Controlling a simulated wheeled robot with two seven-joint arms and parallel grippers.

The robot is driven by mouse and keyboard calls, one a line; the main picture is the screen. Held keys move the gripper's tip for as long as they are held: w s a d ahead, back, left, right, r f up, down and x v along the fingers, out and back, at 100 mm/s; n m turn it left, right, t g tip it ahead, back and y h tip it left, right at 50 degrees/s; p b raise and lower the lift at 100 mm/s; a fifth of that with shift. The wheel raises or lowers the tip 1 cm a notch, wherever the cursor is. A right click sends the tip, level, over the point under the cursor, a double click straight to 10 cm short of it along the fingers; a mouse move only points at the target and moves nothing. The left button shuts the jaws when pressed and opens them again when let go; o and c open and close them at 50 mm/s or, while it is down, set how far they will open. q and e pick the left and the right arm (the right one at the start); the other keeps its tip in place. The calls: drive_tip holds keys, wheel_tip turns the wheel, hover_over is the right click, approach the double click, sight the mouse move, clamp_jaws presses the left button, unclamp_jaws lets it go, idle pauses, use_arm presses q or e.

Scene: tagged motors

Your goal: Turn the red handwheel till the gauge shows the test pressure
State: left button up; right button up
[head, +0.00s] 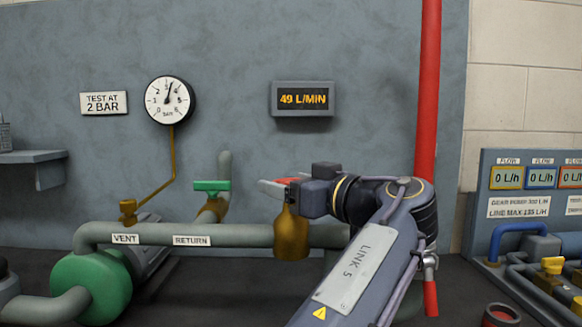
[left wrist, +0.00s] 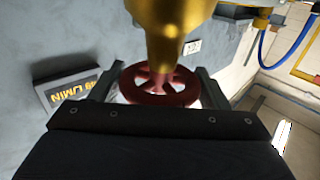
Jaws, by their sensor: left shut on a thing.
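The red handwheel (head: 287,181) sits on a brass valve (head: 291,236) on the grey pipe. In the left wrist view the handwheel (left wrist: 158,84) shows its spokes, with a finger on each side of its rim. My left gripper (head: 280,188) is shut on the handwheel and hides much of it in the head view. The round pressure gauge (head: 169,100) has its needle a little right of straight up, past the 2 mark. My right gripper is not in view.
A display (head: 303,99) reads 49 L/MIN. A green-handled valve (head: 212,186) stands left of my gripper. A green pump (head: 102,287) is at lower left. A red vertical pipe (head: 428,90) rises behind my arm. A flow panel (head: 530,180) stands at right.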

use_arm(q)
drive_tip(key=shift+n+g+y+p, duration=0.35)
drive_tip(key=shift+n+g+y, duration=0.05)
drive_tip(key=shift+g+y, duration=0.1)
drive_tip(key=o, duration=1)
drive_tip(key=shift+a, duration=0.1)
drive_tip(key=p+v, duration=0.1)
drive_tip(key=v, duration=0.7)
drive_tip(key=shift+r+p, duration=0.1)
drive_tip(key=shift+p, duration=0.2)
